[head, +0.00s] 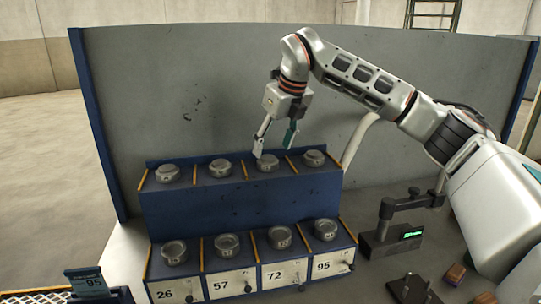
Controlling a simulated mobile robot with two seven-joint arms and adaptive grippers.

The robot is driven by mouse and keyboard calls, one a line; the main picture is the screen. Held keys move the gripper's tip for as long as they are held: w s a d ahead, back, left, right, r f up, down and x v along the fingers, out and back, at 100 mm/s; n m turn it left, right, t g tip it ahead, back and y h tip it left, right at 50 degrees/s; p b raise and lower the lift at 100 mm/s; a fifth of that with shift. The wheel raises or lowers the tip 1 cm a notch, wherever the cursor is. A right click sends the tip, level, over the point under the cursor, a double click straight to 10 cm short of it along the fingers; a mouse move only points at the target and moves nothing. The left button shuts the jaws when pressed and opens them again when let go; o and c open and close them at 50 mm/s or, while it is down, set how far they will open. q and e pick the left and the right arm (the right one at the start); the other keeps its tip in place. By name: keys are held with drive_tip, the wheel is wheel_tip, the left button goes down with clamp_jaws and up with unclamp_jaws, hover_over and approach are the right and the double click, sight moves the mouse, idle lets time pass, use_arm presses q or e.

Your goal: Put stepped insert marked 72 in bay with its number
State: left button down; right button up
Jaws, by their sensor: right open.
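A blue two-tier rack (240,217) stands on the table. Grey round stepped inserts sit in both rows, one per section. Their own markings are too small to read, so I cannot tell which is marked 72. White labels along the lower front read 26, 57, 72 and 95; the 72 label (274,277) is third from left. A lower-row insert (279,237) sits above it. My right gripper (273,151) is open, pointing down, with fingertips at the third upper-row insert (267,163); I cannot tell whether they touch it. My left gripper is not in view.
A grey panel with blue edges stands behind the rack. A dark device with a green display (393,240) stands right of it. A dark plate with pegs (412,289) and small brown blocks lie at front right.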

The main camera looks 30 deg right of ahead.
drive_tip(key=v, duration=0.7)
drive_tip(key=shift+r, duration=0.15)
